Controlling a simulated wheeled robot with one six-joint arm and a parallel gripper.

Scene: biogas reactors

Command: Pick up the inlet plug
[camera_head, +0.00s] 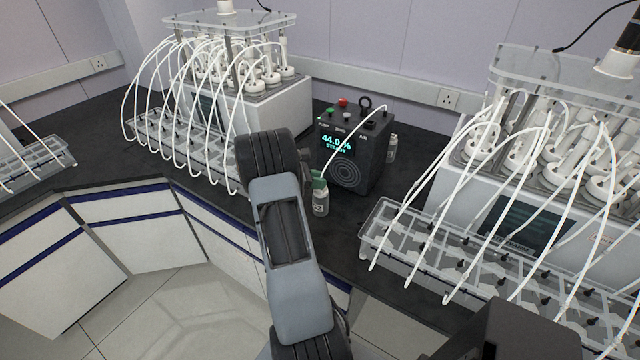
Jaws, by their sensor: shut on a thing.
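A small bottle (321,203) with a pale label stands on the dark bench, just in front of a black analyser box. A green piece (319,182) is at its top, and a thin white tube runs from there up to the box. I take the tube's end at the green piece to be the inlet plug, but it is too small to make out clearly. My gripper (308,180) is mostly hidden behind my wrist; a dark part of it shows beside the bottle top. It is shut on the plug. Whether the plug is clear of the bottle cannot be told.
The black box (352,150) shows 44.0 % and "STEADY". A reactor unit (275,110) with a tube rack (150,125) stands behind left; another rack (390,222) and reactor unit stand at right. A second small bottle (392,148) stands beside the box. Many loose white tubes arch over both racks.

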